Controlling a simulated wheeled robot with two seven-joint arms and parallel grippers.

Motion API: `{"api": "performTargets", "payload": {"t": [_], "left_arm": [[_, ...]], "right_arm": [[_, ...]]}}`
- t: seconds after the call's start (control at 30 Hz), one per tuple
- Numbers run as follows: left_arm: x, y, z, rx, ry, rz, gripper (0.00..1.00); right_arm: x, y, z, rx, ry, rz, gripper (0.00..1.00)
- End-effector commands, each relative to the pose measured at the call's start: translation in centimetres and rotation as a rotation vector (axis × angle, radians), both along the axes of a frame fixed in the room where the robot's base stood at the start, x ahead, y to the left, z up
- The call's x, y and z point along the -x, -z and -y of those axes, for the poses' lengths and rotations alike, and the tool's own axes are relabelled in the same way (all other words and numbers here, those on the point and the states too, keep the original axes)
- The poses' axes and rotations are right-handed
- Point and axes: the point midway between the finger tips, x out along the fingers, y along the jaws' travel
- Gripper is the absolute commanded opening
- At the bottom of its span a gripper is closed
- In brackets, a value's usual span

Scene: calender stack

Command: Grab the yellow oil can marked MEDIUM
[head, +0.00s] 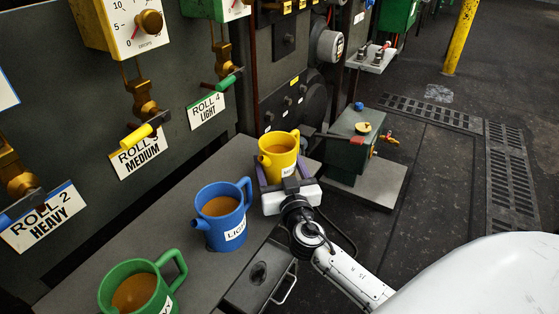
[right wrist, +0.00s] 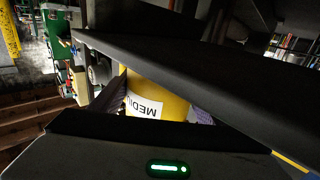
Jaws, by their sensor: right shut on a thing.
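The yellow oil can (head: 281,164) is at the far right end of the grey bench, upright, with brown liquid inside. In the right wrist view the yellow can (right wrist: 176,104) shows a white label with MEDIUM partly readable. My right gripper (head: 286,172) is shut on it, with a purple finger on each side; the fingers also show in the right wrist view (right wrist: 158,102). I cannot tell whether the can touches the bench. My left gripper is not in view.
A blue can (head: 209,233) marked LIGHT and a green can (head: 116,307) stand nearer on the bench (head: 190,190). A panel with valves and roll signs rises on the left. A green box (head: 346,163) stands beyond the bench. Open floor lies right.

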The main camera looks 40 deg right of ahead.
Motion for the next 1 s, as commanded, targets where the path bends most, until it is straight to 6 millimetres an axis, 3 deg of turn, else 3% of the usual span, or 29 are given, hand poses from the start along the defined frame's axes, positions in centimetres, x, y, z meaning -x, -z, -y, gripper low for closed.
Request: {"api": "performTargets", "payload": {"t": [0.37,1.0], "left_arm": [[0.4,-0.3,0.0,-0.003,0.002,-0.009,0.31],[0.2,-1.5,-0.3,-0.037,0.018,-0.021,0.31]], "right_arm": [[-0.1,-1.5,0.0,0.001,0.001,0.005,0.27],[-0.1,-7.5,0.0,0.001,0.0,0.007,0.27]]}}
